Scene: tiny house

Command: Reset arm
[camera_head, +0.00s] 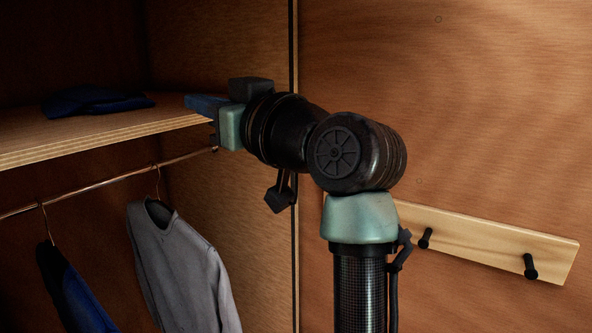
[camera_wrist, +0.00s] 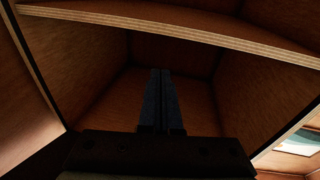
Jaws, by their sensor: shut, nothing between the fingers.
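My gripper (camera_head: 190,101) reaches left from my raised arm, at the right end of the wardrobe shelf (camera_head: 60,142). Its blue fingers overlap the shelf's end in the head view; I cannot tell whether they touch it. In the wrist view my gripper (camera_wrist: 161,73) has its two fingers side by side, closed with nothing between them. They point into a dim wooden compartment.
A folded dark blue cloth (camera_head: 97,102) lies on the shelf. Below, a grey sweater (camera_head: 180,265) and a blue garment (camera_head: 72,295) hang from a rail (camera_head: 100,182). A peg board (camera_head: 480,240) is on the right wall. A shelf edge (camera_wrist: 190,33) crosses the wrist view's top.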

